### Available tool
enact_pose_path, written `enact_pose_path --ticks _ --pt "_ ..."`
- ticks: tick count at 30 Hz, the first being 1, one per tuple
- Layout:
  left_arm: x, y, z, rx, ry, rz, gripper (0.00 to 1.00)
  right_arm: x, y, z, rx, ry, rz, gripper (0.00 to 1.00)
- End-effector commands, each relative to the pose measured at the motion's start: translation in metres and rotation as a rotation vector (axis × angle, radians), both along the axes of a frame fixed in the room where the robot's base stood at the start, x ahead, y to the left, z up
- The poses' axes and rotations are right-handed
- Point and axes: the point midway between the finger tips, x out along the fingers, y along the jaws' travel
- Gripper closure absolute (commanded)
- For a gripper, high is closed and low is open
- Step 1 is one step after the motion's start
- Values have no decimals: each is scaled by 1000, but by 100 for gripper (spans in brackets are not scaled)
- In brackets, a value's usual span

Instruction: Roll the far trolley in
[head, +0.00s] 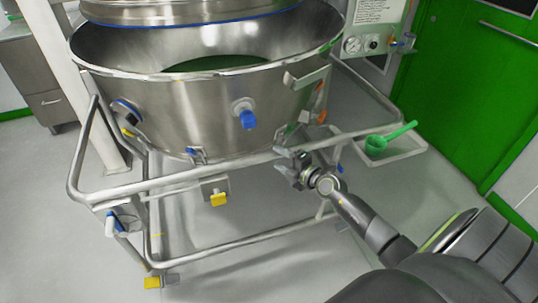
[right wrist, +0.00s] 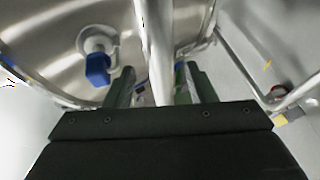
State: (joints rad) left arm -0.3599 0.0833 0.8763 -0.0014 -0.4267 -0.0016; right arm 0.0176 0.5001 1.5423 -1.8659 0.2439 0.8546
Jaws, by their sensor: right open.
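The trolley is a steel tube frame with a front rail (head: 190,178) and a large steel bowl (head: 200,120) in it, under a round steel vessel (head: 185,10). A blue-capped port (head: 246,115) sticks out of the bowl's front; it also shows in the right wrist view (right wrist: 98,68). My right gripper (head: 290,163) is at the right part of the front rail. In the right wrist view, the open fingers (right wrist: 162,88) stand on either side of a rail tube (right wrist: 157,45). I cannot tell whether they touch it. My left gripper is out of view.
Yellow pedals (head: 218,199) show low on the trolley. A white tray (head: 406,150) with a green scoop (head: 392,136) is on the right. A white post (head: 62,75) and a steel cabinet (head: 38,75) are at the left. A green door (head: 460,85) is at the right. The front floor is clear.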

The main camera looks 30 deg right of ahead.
Motion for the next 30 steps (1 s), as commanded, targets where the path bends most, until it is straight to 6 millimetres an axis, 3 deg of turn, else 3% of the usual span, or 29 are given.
enact_pose_path --ticks 4,12,26,30 --pt "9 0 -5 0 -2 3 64 30 6 -8 1 -2 1 50" --pt "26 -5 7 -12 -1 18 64 51 9 -11 1 -1 0 50" --pt "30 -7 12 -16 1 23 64 57 10 -11 1 0 0 50" --pt "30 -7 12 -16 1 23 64 57 10 -11 0 0 0 65"
